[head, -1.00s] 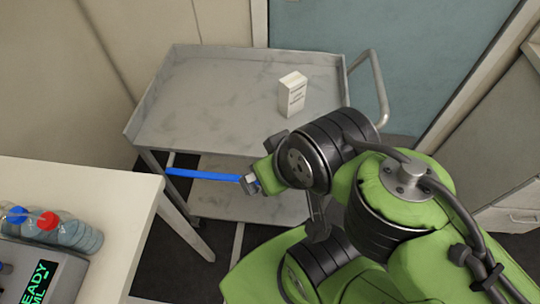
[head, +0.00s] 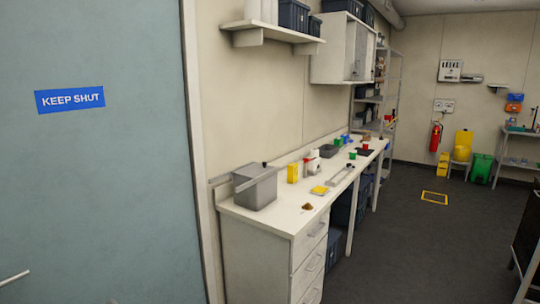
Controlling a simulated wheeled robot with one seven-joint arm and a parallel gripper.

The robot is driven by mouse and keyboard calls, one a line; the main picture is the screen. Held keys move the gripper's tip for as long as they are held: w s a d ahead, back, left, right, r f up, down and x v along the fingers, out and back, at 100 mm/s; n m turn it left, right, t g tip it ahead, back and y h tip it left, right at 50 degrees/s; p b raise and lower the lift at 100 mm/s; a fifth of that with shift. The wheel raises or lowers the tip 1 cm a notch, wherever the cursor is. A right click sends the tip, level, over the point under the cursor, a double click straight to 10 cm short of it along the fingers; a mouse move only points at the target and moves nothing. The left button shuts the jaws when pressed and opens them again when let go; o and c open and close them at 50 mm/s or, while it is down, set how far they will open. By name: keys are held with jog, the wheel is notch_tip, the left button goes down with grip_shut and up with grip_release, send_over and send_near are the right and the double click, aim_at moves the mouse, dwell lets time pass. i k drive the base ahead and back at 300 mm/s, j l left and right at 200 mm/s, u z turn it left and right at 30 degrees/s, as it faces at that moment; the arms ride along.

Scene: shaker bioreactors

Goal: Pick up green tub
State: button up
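Two small green objects stand on the long white bench (head: 283,219): one green object (head: 338,142) towards the back and another green object (head: 352,155) nearer the bench's front edge. They are too small to tell for sure which is a tub. My gripper and arm are not in view.
A grey lidded box (head: 256,186) sits at the bench's near end, with yellow containers beyond it. Drawers (head: 310,258) are below. A blue-grey door (head: 95,160) fills the left. The dark floor (head: 405,245) right of the bench is open. A green bin (head: 481,168) stands far back.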

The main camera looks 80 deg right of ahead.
aim_at(353, 153)
jog(key=z, duration=3.3)
jog(key=i+l+z, duration=0.8)
jog(key=z, duration=0.2)
jog(key=i+u, duration=0.2)
jog(key=i, duration=0.4)
jog(key=i+l+u, duration=0.1)
jog(key=i+u, duration=0.15)
jog(key=i, duration=0.35)
jog(key=i+u, duration=0.1)
jog(key=i, duration=0.8)
jog(key=i+u, duration=0.15)
jog(key=i, duration=0.7)
jog(key=i+l+u, duration=0.1)
jog(key=i, duration=0.8)
jog(key=i+u, duration=0.1)
jog(key=i, duration=0.65)
jog(key=i+l, duration=0.2)
jog(key=i, duration=0.6)
jog(key=i+j+z, duration=0.1)
jog(key=i+z, duration=0.2)
jog(key=i+j+z, duration=0.3)
jog(key=i+l, duration=0.05)
jog(key=i, duration=0.05)
